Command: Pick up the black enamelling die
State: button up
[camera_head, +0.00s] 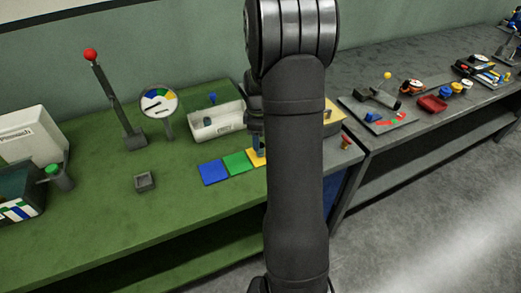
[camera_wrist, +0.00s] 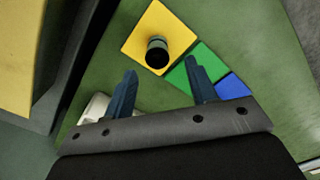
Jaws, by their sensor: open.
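The black enamelling die (camera_wrist: 157,52), a short dark cylinder with a paler band, stands on a yellow square (camera_wrist: 138,31) in the wrist view. My gripper (camera_wrist: 160,68) is open, with its two blue fingers apart and nothing between them. In the picture the fingertips lie just below the die, one to each side; their height above it is hard to tell. In the head view, the die is hidden by my arm and fingers, and only part of the yellow square (camera_head: 254,159) shows.
Green (camera_head: 235,163) and blue (camera_head: 213,173) squares lie beside the yellow one on the green bench (camera_head: 100,225). The bench front is clear.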

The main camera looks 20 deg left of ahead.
jog(key=f, duration=0.5)
jog(key=shift+w+d+f, duration=0.15)
jog(key=shift+d+f, duration=0.15)
jog(key=shift+d, duration=0.05)
jog(key=shift+c, duration=0.2)
jog(key=c, duration=1)
